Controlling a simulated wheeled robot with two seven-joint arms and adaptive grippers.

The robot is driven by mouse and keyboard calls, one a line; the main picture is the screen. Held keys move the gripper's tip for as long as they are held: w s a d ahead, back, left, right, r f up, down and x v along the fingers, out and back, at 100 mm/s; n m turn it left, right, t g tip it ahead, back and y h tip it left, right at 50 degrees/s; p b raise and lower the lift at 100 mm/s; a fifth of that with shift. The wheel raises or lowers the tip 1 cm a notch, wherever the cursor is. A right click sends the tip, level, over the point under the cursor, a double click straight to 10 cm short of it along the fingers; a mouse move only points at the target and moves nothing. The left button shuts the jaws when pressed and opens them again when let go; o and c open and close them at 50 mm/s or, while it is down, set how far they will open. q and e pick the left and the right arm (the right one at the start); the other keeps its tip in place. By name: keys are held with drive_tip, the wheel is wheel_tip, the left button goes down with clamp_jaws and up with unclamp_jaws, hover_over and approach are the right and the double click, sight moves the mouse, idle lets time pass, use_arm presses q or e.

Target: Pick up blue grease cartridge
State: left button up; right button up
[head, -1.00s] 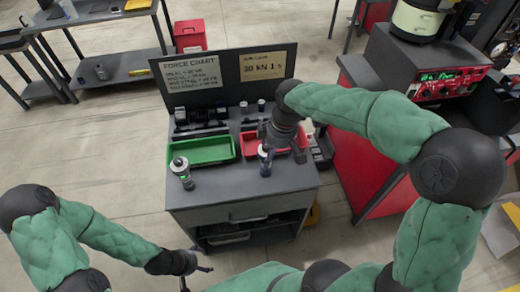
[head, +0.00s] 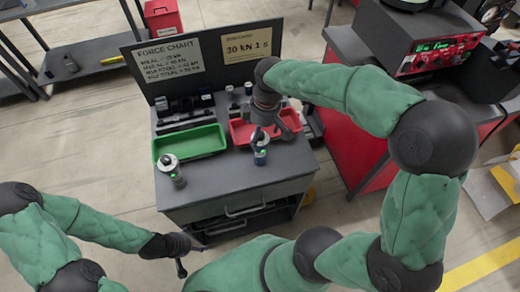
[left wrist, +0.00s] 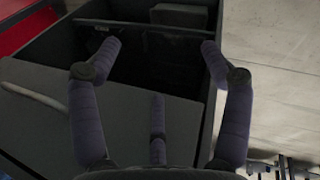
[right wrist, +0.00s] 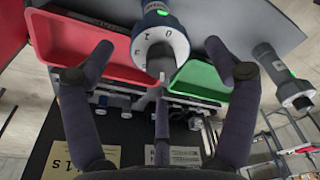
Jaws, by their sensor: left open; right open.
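A blue-bodied cylinder (head: 261,156) with a pale top, apparently the blue grease cartridge, stands upright on the grey workbench in front of the red tray. In the right wrist view, its white marked end (right wrist: 160,45) lies between my right fingertips and its blue body runs off the top edge. My right gripper (head: 270,127) is open and empty, just above and behind it, partly covering its top. My left gripper (head: 190,258) is open and empty, low beside the bench front; the left wrist view shows its spread fingers (left wrist: 160,48) over the bench's dark open compartment.
A similar grey cylinder (head: 172,170) stands at the bench's left. Behind are a green tray (head: 188,153), a red tray (head: 238,131), small dark parts and the force chart board (head: 170,58). A red cabinet (head: 355,130) stands to the right. The bench front is clear.

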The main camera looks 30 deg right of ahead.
sight(260, 151)
drive_tip(key=f+b, duration=0.1)
drive_tip(key=f, duration=0.3)
drive_tip(key=shift+a+f+b, duration=0.2)
drive_tip(key=shift+f+b, duration=0.05)
drive_tip(key=shift+b, duration=0.1)
drive_tip(key=shift+r, duration=0.1)
clamp_jaws()
drive_tip(key=shift+r, duration=0.1)
